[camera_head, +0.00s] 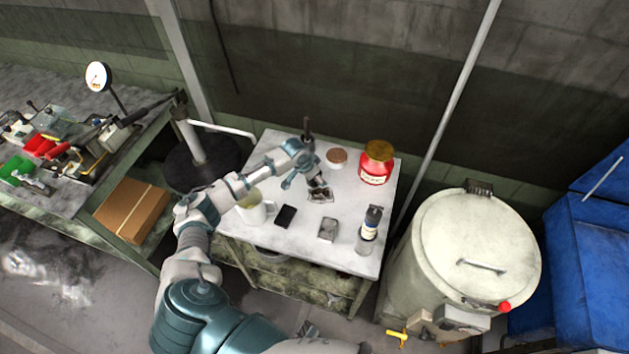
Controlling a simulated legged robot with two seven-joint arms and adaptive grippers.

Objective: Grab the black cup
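I cannot make out a clear black cup on the white table (295,238). A flat black object (286,216) lies near the table's middle. A pale mug (257,214) stands at the left, partly hidden by my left arm. My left gripper (320,194) is low over the middle of the table, right of the black object and apart from it. Its dark fingers are too small to tell whether they are open or hold anything. I cannot make out my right gripper.
A red jar (375,169), a small brown-topped pot (336,158), a dark upright object (307,126), a small grey box (328,230) and a bottle (370,224) stand around my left gripper. A large pale drum (468,250) is right of the table.

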